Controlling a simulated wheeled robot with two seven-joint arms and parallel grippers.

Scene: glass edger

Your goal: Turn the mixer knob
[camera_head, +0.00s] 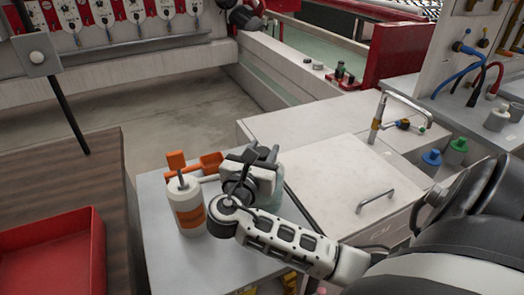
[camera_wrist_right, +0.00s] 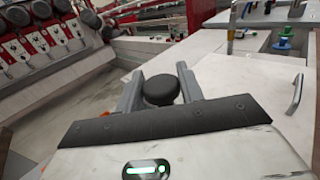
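My right gripper (camera_head: 256,160) is over the small grey side table, beside the white bottle. In the right wrist view its two grey fingers (camera_wrist_right: 159,82) stand apart. A dark round knob (camera_wrist_right: 161,90) sits between them, seen from above, close to both fingers. I cannot tell whether they touch it. In the head view my gripper and wrist hide most of what lies under them, with a pale greenish edge showing at the right. No label shows that this knob belongs to the mixer. My left gripper is not in view.
A white bottle with an orange label (camera_head: 187,205) and an orange scoop (camera_head: 207,163) stand on the grey side table (camera_head: 165,262). A red tray (camera_head: 52,262) lies at left. A white cabinet (camera_head: 330,185) with a handle and tap adjoins at right. Open floor lies behind.

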